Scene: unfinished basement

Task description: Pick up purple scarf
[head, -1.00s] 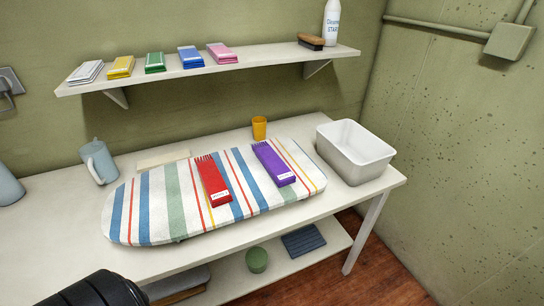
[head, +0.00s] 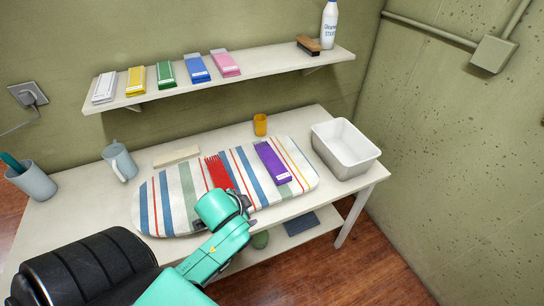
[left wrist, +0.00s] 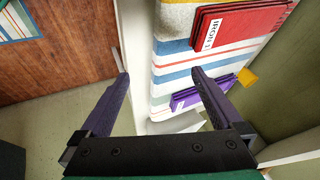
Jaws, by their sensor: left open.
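The purple scarf (head: 272,162) lies folded flat on the striped ironing board (head: 150,212), right of the red scarf (head: 219,170). It also shows small and partly hidden behind one finger in the left wrist view (left wrist: 184,100). The red scarf has a white label in the left wrist view (left wrist: 245,25); its lower part is hidden by my arm in the head view. My left gripper is open and empty (left wrist: 160,78), over the board's front side and apart from both scarves. In the head view its fingers are not clear behind the teal wrist. My right gripper is not in view.
A white tub (head: 346,165) stands right of the board. An orange cup (head: 260,125) is behind it. A mug (head: 120,162) and a pen cup (head: 35,182) stand left. A wall shelf (head: 250,75) with several folded cloths, a brush and a bottle is above.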

